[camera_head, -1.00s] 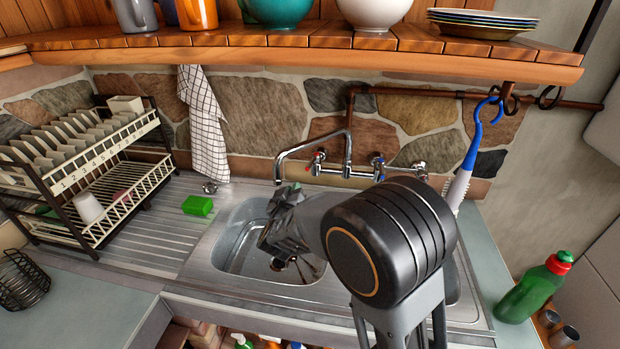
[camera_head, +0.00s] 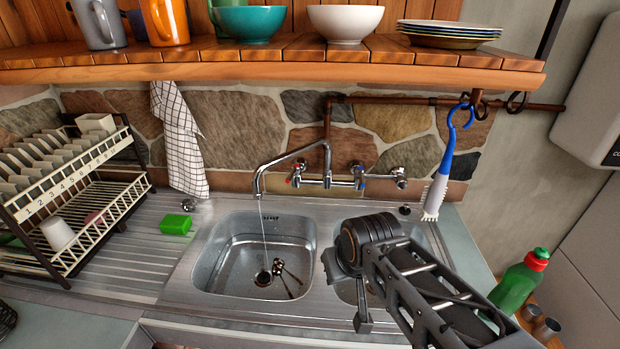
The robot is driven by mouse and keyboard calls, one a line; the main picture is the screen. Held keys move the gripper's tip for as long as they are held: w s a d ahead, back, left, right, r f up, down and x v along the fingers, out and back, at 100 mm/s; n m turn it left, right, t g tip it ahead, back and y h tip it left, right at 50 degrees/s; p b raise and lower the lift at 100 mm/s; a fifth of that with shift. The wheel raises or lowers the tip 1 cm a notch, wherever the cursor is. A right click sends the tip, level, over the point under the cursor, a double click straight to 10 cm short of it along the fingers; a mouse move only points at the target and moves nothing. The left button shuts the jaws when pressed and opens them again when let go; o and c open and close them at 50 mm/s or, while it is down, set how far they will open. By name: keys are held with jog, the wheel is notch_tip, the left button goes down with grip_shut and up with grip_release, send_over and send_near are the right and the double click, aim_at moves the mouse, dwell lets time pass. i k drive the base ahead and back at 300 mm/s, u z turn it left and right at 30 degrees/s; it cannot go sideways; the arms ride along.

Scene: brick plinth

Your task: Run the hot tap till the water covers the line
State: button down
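The wall tap (camera_head: 326,168) has a swivel spout over the left basin (camera_head: 222,262) and a red-marked handle (camera_head: 295,181) on its left. A blue-marked handle (camera_head: 361,183) is on its right. A thin water stream (camera_head: 263,225) falls from the spout into the left basin. It lands near a dark round plug or drain (camera_head: 263,278), with dark utensils (camera_head: 290,281) beside it. I cannot make out a fill line or the water level.
A green sponge (camera_head: 175,225) and the dish rack (camera_head: 100,225) are on the left. A checked towel (camera_head: 180,140) and a blue-handled brush (camera_head: 437,190) hang at the wall. A wooden shelf (camera_head: 250,73) overhangs the tap. A green bottle (camera_head: 519,283) stands right.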

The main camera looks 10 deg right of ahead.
aim_at(296, 168)
jog(key=z, duration=1.05)
jog(key=k, duration=0.9)
jog(key=u, duration=0.8)
jog(key=i, duration=1)
